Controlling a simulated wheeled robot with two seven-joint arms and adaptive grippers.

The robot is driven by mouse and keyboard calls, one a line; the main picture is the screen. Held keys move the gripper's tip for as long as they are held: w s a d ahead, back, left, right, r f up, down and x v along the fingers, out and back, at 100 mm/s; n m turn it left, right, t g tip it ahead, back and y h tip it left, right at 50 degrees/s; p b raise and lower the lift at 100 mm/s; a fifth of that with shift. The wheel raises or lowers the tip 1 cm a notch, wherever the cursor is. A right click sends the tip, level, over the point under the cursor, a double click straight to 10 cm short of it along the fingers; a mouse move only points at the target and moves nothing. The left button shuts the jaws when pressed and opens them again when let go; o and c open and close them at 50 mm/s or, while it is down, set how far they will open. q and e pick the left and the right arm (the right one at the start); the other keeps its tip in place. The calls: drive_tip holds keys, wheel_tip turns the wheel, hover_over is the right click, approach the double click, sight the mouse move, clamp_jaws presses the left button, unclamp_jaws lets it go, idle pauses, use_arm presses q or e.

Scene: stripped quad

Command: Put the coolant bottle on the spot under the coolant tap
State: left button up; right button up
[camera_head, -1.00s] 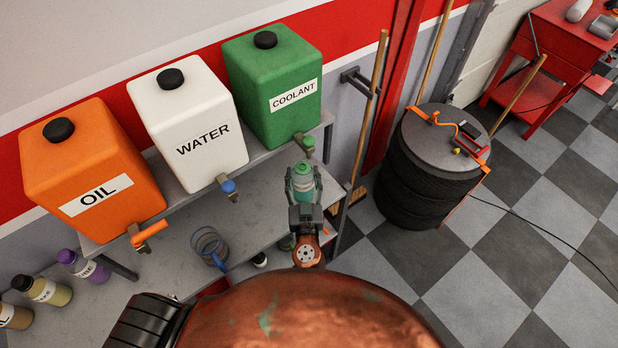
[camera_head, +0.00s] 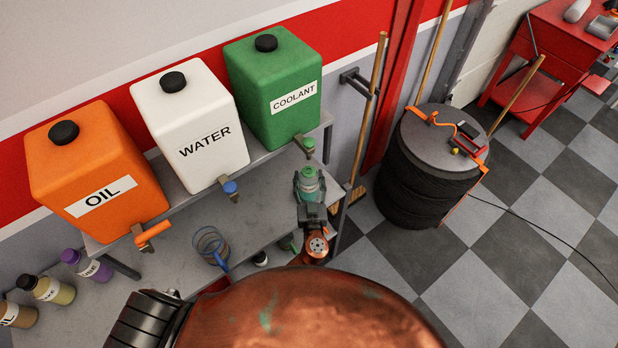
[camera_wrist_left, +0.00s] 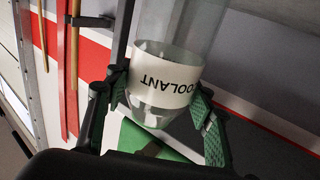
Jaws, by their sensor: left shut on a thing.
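The spot under the tap is hidden by the bottle and my gripper; I cannot tell whether the bottle touches the lower shelf (camera_head: 255,205). My right gripper is out of view.
The white water tank (camera_head: 190,130) and orange oil tank (camera_head: 95,170) stand left of the coolant tank. A blue-handled jug (camera_head: 211,245) is on the lower shelf. Several bottles (camera_head: 50,290) stand at lower left. Brooms and stacked tyres (camera_head: 425,180) are to the right.

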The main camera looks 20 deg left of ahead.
use_arm(q)
drive_tip(key=shift+f, duration=0.1)
drive_tip(key=o, duration=1.7)
drive_tip(key=shift+b+v, duration=1.9)
drive_tip(key=shift+v, duration=4.2)
